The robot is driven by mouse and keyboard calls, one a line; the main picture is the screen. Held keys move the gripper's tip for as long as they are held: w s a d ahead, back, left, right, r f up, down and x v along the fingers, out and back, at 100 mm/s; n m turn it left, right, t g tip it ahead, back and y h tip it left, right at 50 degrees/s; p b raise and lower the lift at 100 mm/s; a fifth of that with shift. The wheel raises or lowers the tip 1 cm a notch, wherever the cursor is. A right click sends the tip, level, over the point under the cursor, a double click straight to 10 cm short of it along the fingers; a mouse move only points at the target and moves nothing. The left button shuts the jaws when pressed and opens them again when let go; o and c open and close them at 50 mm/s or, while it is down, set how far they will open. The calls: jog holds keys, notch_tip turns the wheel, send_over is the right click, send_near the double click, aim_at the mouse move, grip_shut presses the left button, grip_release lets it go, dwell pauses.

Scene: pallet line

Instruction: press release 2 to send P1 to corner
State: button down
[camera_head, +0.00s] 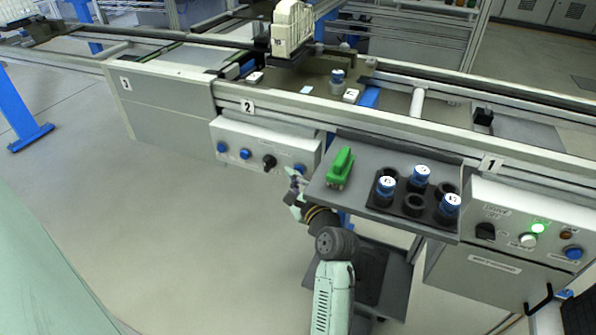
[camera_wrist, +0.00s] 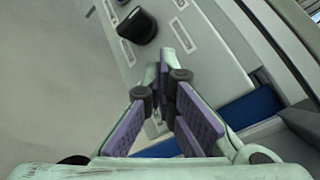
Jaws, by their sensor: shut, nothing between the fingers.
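The station 2 control box (camera_head: 262,138) hangs below the rail marked 2. Labels are too small to read. My gripper (camera_head: 294,186) is shut and empty, close to the right end of the box. In the wrist view my fingertips (camera_wrist: 165,70) point at the panel (camera_wrist: 205,60), with the black knob (camera_wrist: 138,27) to the upper left. Contact cannot be told. A dark pallet (camera_head: 320,72) sits on the line above; its mark is unclear.
A grey shelf (camera_head: 322,197) right of my gripper holds a green part (camera_head: 341,167) and a black holder (camera_head: 381,207) with several blue-topped cylinders. Station 1's control box (camera_head: 500,215), with a lit green lamp (camera_head: 538,228), is farther right. Floor left of my arm is clear.

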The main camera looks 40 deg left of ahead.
jog(key=shift+s+d+p, duration=0.15)
jog(key=shift+s+p, duration=0.15)
jog(key=shift+s, duration=0.35)
